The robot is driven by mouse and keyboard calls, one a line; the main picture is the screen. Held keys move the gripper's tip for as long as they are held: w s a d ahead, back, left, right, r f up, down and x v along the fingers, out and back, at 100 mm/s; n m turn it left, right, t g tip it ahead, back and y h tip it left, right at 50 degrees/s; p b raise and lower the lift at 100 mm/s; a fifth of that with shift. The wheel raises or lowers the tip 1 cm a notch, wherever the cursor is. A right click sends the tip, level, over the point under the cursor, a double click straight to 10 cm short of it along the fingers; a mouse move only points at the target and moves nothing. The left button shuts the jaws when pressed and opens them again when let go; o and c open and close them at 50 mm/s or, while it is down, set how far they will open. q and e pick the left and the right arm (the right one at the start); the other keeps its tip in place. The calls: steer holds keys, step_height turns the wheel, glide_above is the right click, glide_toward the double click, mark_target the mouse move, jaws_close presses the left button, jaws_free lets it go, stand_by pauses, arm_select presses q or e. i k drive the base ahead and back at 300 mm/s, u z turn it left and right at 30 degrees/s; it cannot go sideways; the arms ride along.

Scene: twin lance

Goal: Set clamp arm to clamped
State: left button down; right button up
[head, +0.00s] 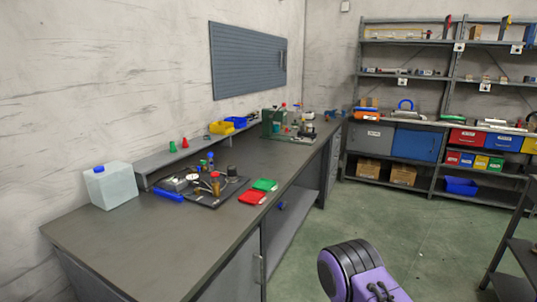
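A dark base plate (205,204) with a small fixture lies on the workbench. The fixture has blue, orange and black knobs (215,184) and a pale round part (193,179). A green device (272,123) with a red-topped part stands farther back on the same bench. I cannot make out a clamp arm or its position on either one at this size. Neither gripper shows; only a purple and black link of my own arm is at the bottom, in front of the bench and apart from it.
The workbench (130,242) runs along the left wall, its near part clear. A jug (111,186), a blue marker-like item (168,195), and red (252,197) and green (265,185) pieces lie around the plate. Shelves (400,75) stand at the back; the green floor (400,225) is open.

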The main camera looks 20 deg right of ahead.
mark_target(210, 156)
steer(key=z, duration=2)
steer(key=i, duration=2.45)
steer(key=u, duration=2.8)
